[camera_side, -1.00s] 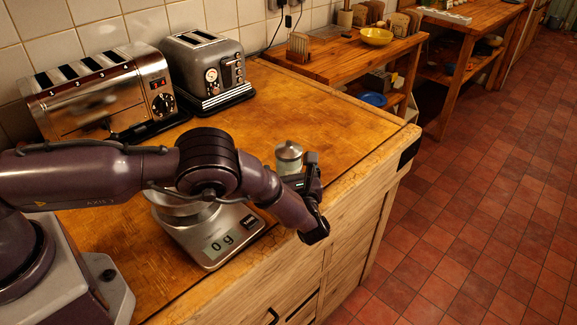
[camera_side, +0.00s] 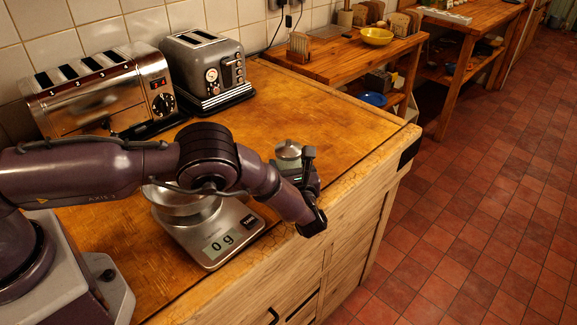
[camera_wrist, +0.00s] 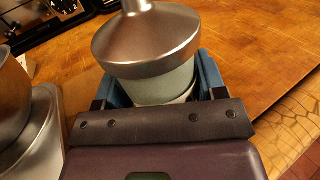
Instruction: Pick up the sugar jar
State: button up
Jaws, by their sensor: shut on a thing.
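The sugar jar (camera_side: 289,153) is a small pale jar with a domed metal lid and a knob. It stands upright near the front right of the wooden counter. In the wrist view the sugar jar (camera_wrist: 150,60) sits between the blue pads of my gripper (camera_wrist: 158,85), which is shut on its body below the lid. In the side view my gripper (camera_side: 297,170) hides the jar's lower part, so I cannot tell whether its base touches the counter.
A kitchen scale (camera_side: 222,238) with a metal bowl (camera_side: 185,203) and a "0 g" display stands left of the jar. Two toasters (camera_side: 100,92) (camera_side: 207,70) stand by the tiled wall. The counter (camera_side: 300,105) behind the jar is clear; its front edge is close.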

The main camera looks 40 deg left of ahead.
aim_at(288, 155)
jog(key=shift+r, duration=0.45)
notch_tip(288, 155, up, 2)
jog(key=shift+s+r, duration=0.1)
jog(key=shift+r, duration=0.15)
jog(key=s+r, duration=0.9)
jog(key=s, duration=0.4)
notch_tip(288, 155, up, 6)
jog(key=a+m+t+h, duration=0.2)
jog(key=m+t+h, duration=0.4)
jog(key=t+h, duration=0.1)
jog(key=s+a+f, duration=0.5)
jog(key=a, duration=0.1)
jog(key=w+d+n+t+y, duration=0.1)
jog(key=w+d+n+y, duration=0.2)
jog(key=n, duration=0.9)
jog(key=shift+w+d+r+y, duration=0.2)
jog(key=shift+w+r+y, duration=0.15)
jog(key=shift+w+y, duration=0.8)
